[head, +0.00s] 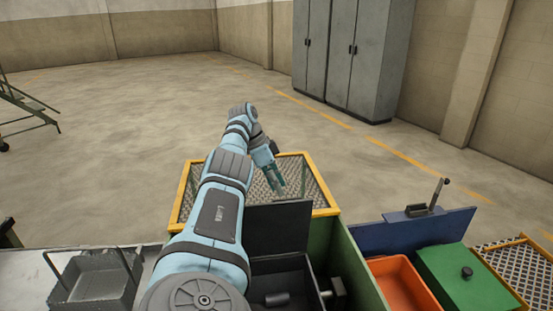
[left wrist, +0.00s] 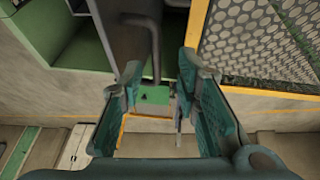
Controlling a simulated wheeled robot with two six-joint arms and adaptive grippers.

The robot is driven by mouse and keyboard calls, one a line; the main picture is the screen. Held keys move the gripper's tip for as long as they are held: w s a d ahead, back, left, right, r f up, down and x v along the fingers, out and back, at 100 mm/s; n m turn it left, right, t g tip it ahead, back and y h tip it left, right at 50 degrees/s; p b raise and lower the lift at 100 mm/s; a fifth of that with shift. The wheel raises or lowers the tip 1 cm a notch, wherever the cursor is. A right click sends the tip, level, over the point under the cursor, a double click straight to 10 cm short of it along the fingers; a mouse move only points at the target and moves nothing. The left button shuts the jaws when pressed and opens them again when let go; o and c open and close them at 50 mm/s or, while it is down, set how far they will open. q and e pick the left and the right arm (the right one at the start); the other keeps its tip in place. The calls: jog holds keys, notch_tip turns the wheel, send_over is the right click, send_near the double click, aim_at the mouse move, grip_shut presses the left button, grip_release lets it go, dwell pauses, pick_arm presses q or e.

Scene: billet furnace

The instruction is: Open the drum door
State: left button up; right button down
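A dark panel (head: 280,228), which looks like the door, stands upright at the far side of an open dark box (head: 262,285) in the green-sided machine (head: 352,268). My left gripper (head: 279,186) is beyond and above this panel, by the mesh guard. In the left wrist view my left gripper (left wrist: 158,82) is open with nothing between its fingers. A bent grey bar (left wrist: 155,42), like a handle, shows just past the fingertips beside a dark panel (left wrist: 127,35); I cannot tell whether they touch. My right gripper is not in view.
A yellow-framed mesh guard (head: 325,184) stands behind the machine; it also shows in the left wrist view (left wrist: 255,45). To the right are a blue panel (head: 400,235), an orange bin (head: 402,283) and a green lid (head: 450,285). A grey basket (head: 98,285) sits at left.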

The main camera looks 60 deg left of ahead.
pick_arm(q)
jog(key=shift+v, duration=1.2)
jog(key=shift+s, duration=0.1)
